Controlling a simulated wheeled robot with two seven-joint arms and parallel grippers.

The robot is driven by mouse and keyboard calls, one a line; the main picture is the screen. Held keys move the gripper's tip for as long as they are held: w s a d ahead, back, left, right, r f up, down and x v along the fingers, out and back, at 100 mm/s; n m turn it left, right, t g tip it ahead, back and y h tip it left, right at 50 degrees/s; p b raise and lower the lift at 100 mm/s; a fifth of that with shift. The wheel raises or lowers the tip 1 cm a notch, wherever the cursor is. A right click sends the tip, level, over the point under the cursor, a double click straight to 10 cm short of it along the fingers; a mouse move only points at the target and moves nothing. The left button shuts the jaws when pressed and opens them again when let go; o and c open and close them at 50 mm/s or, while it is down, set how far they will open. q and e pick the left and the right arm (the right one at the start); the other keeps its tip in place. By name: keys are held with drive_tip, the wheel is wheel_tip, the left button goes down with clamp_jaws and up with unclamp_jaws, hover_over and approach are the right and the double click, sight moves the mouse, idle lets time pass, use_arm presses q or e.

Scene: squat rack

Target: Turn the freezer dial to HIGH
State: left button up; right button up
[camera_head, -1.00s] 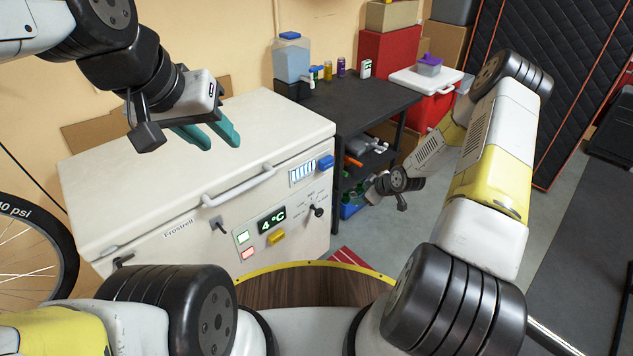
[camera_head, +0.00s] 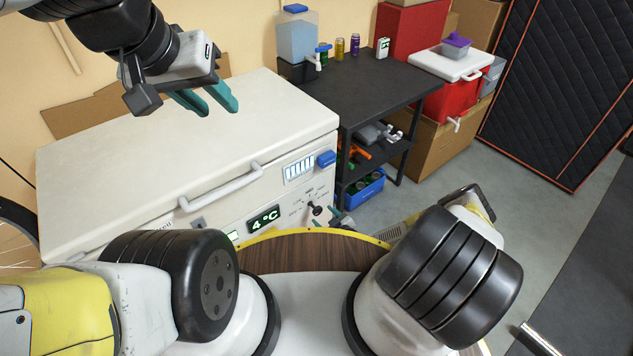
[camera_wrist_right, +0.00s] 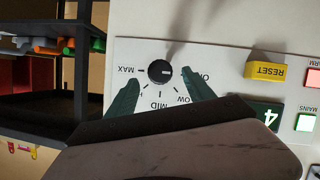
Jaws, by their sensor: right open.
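The white chest freezer (camera_head: 190,150) stands ahead. Its black dial (camera_head: 316,209) is on the front panel, right of the display reading 4°C. In the right wrist view the dial (camera_wrist_right: 160,71) appears with upside-down lettering, including MAX and MID; other labels are partly covered. Its white mark points right in that view, away from MAX. My right gripper (camera_wrist_right: 158,79) is open, its teal fingertips on either side of the dial; I cannot tell whether they touch it. My left gripper (camera_head: 218,107) is open and empty above the freezer lid.
The lid handle (camera_head: 222,190) sticks out above the panel. A yellow RESET button (camera_wrist_right: 267,71) is near the dial. A black shelf table (camera_head: 375,85) stands right of the freezer, with a red cooler (camera_head: 450,100) beyond. Clear floor (camera_head: 440,175) lies to the right.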

sight(319, 212)
drive_tip(key=x, duration=0.5)
drive_tip(key=shift+w+a+f, duration=0.1)
drive_tip(key=shift+w, duration=0.05)
clamp_jaws()
